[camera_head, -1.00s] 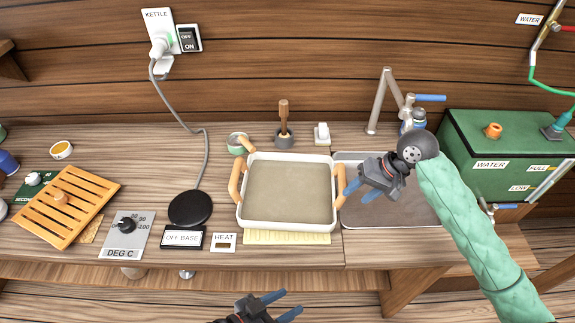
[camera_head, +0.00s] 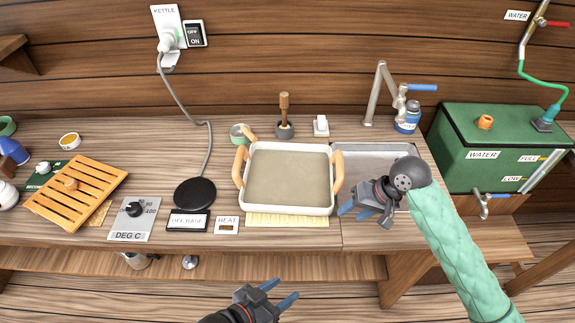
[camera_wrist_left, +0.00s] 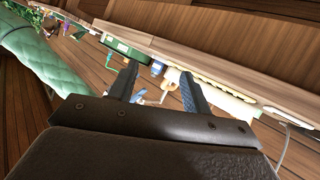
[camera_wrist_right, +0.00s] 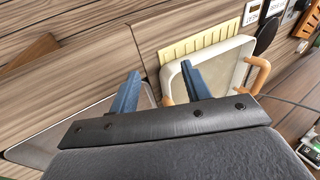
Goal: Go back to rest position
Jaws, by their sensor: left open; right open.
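My right gripper (camera_head: 358,209) is open and empty in the head view, over the front of the sink and right of the pan. Its blue fingertips also show apart in the right wrist view (camera_wrist_right: 163,88). My left gripper (camera_head: 281,293) is open and empty in front of the counter's front edge, low in the head view. Its fingers stand apart in the left wrist view (camera_wrist_left: 156,88). The square cream pan (camera_head: 288,210) with wooden handles sits on the counter between them, touched by neither gripper.
The sink (camera_head: 375,160) is partly hidden by my right arm. A green water tank (camera_head: 460,130) stands at the right. A black kettle base (camera_head: 195,194), a DEG C dial panel (camera_head: 128,236) and a slatted wooden tray (camera_head: 100,180) lie left of the pan.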

